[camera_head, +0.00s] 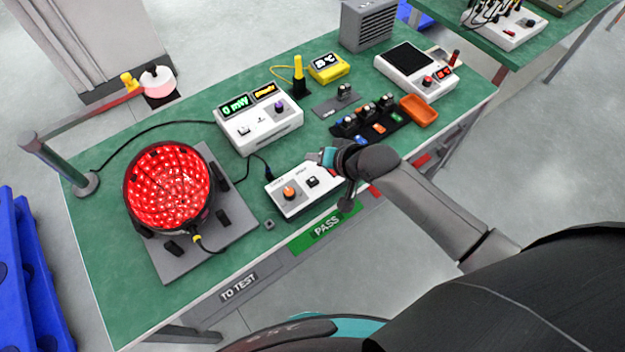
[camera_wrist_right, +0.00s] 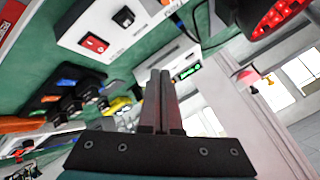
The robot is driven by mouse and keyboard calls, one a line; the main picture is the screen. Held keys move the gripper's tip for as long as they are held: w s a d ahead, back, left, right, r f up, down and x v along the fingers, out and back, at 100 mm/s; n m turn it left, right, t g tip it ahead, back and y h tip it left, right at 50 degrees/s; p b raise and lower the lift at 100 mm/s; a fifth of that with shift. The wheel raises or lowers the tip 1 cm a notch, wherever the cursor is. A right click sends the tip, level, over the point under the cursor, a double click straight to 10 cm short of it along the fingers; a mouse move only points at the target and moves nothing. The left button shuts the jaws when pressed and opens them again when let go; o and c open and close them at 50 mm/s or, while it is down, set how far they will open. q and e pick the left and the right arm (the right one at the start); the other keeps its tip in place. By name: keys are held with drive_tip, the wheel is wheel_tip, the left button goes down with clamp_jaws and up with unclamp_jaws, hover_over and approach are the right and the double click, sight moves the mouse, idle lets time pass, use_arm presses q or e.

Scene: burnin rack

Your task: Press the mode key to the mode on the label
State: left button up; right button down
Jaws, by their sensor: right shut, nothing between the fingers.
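A white meter box (camera_head: 262,130) stands mid-table with a green display (camera_head: 235,106), an orange display (camera_head: 264,91), a purple knob (camera_head: 279,105) and a small key (camera_head: 244,131). The displays are too small to read surely. A white control box (camera_head: 278,206) in front has an orange knob (camera_head: 289,193) and a black key (camera_head: 312,181); its red rocker (camera_wrist_right: 93,43) shows in the right wrist view. I cannot tell which key is the mode key. My right gripper (camera_head: 327,157) is shut and empty above the control box's right end, partly hiding it. My left gripper is out of view.
A glowing red round lamp (camera_head: 168,188) stands on a grey plate at left. A black tray (camera_head: 376,130) of small modules, an orange bin (camera_head: 418,111) and a white instrument (camera_head: 402,80) stand to the right. Cables cross the table; its front left corner is clear.

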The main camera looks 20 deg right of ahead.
drive_tip(key=b, duration=0.6)
hover_over(312, 181)
drive_tip(key=f, duration=0.6)
drive_tip(key=shift+s+d+f, duration=0.25)
drive_tip(key=shift+s, duration=0.15)
drive_tip(key=shift+f, duration=0.45)
drive_tip(key=shift+f, duration=0.15)
idle(0.5)
drive_tip(key=shift+f, duration=0.3)
drive_tip(key=shift+f+b, duration=0.4)
drive_tip(key=shift+f, duration=0.05)
idle(0.6)
idle(0.4)
drive_tip(key=shift+r+p, duration=0.85)
drive_tip(key=shift+p, duration=0.25)
drive_tip(key=shift+r, duration=0.1)
